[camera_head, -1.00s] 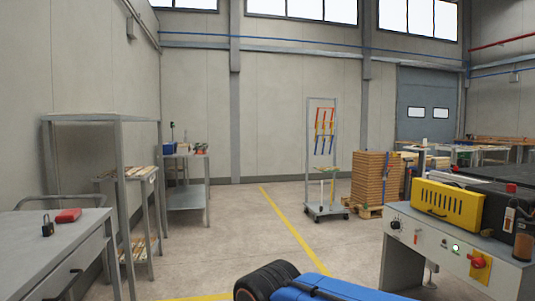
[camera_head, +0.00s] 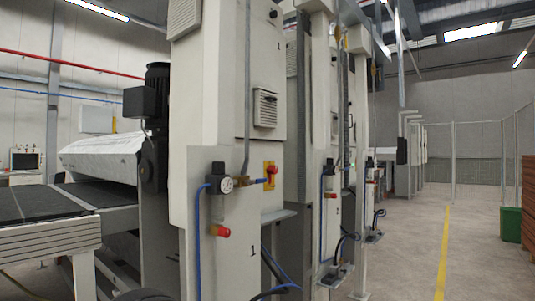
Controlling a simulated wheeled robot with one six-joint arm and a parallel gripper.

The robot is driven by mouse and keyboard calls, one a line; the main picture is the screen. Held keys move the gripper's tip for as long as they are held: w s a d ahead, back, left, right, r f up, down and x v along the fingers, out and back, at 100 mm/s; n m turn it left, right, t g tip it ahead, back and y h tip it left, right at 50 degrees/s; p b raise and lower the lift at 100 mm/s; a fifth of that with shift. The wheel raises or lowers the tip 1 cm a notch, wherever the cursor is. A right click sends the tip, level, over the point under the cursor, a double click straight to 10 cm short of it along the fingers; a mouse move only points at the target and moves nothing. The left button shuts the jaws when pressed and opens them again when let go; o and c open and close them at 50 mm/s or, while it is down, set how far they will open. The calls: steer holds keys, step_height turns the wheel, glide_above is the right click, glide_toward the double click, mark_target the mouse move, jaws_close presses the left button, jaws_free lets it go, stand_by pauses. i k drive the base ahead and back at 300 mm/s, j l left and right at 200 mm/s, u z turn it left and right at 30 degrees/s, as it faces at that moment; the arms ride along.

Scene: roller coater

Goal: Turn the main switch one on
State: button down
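A tall white machine cabinet (camera_head: 225,90) stands in the middle of the head view, with the number 1 on it. A red rotary switch on a yellow plate (camera_head: 269,173) sits on its side face, below a vent. Its handle is too small to tell its position. To its left, a pressure gauge (camera_head: 226,185) with a blue hose and a red knob (camera_head: 220,231) are mounted on the same cabinet. My gripper is not in view.
More similar white cabinets (camera_head: 318,130) stand behind in a row. A conveyor (camera_head: 45,200) extends at the left. A small shelf (camera_head: 277,215) juts out below the switch. Open floor with a yellow line (camera_head: 443,255) lies right, with a green bin (camera_head: 511,225) and mesh fence beyond.

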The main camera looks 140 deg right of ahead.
mark_target(272, 169)
steer(key=k+z, duration=0.25)
steer(key=z, duration=0.2)
steer(key=k+z, duration=0.25)
steer(key=z, duration=0.2)
steer(key=k+l+z, duration=0.1)
steer(key=k+z, duration=0.2)
steer(key=z, duration=0.2)
steer(key=k+l+z, duration=0.2)
steer(key=z, duration=0.25)
steer(key=k+l+z, duration=0.2)
steer(key=k+l, duration=0.2)
steer(key=l, duration=0.25)
steer(key=k+l+z, duration=0.15)
steer(key=l, duration=0.15)
steer(key=k+l+z, duration=0.1)
steer(key=l, duration=0.25)
steer(key=k+l+z, duration=0.1)
steer(key=k+l, duration=0.15)
steer(key=k+l+z, duration=0.1)
steer(key=l, duration=0.4)
steer(key=k+l, duration=0.15)
steer(key=l, duration=0.2)
steer(key=k+l, duration=0.1)
steer(key=l, duration=0.2)
steer(key=k+l, duration=0.15)
steer(key=l, duration=0.2)
steer(key=k+l, duration=0.1)
steer(key=l, duration=0.25)
